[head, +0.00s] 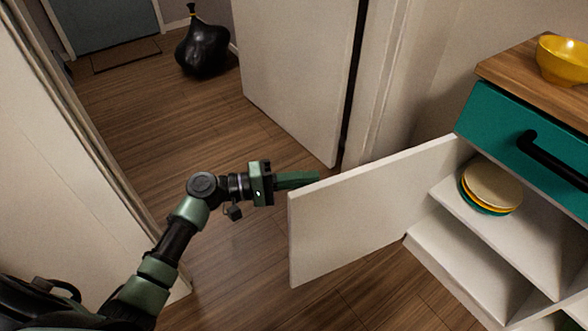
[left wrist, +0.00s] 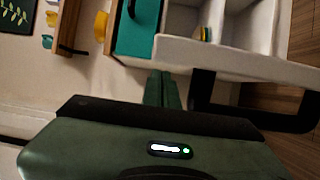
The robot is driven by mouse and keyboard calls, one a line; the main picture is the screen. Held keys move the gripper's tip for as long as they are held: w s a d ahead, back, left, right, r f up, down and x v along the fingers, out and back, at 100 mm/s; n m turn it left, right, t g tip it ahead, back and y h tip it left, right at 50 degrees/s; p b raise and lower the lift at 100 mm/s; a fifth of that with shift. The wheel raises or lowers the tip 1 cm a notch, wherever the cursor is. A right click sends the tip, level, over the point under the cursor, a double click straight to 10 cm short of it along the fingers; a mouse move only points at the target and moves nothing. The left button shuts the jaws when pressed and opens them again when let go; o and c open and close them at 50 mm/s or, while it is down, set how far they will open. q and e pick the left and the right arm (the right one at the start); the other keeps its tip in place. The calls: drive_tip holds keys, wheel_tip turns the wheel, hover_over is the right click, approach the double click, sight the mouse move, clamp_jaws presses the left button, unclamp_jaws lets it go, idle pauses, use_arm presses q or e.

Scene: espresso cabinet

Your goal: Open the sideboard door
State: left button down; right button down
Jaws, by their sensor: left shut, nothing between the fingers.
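The white sideboard door (head: 365,208) stands swung wide open, its inner face toward me in the head view. The left wrist view shows the door (left wrist: 235,55) with a dark handle (left wrist: 255,115) on its outer side. My left gripper (head: 317,177) is shut and empty, its green fingers just beyond the top edge near the door's free end. In the left wrist view the shut fingers (left wrist: 162,75) point toward the door edge; I cannot tell whether they touch it. The sideboard (head: 425,245) is open, with shelves showing. My right gripper is not in view.
Stacked plates (head: 492,188) sit on the upper shelf under a teal drawer (head: 500,120) with a black handle. A yellow bowl (head: 565,60) stands on the wooden top. A white room door (head: 300,70) stands behind. Wood floor is clear left of the sideboard door.

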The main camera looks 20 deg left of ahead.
use_arm(q)
drive_tip(key=shift+s+d, duration=0.25)
drive_tip(key=shift+d, duration=0.05)
drive_tip(key=shift+s+d, duration=0.1)
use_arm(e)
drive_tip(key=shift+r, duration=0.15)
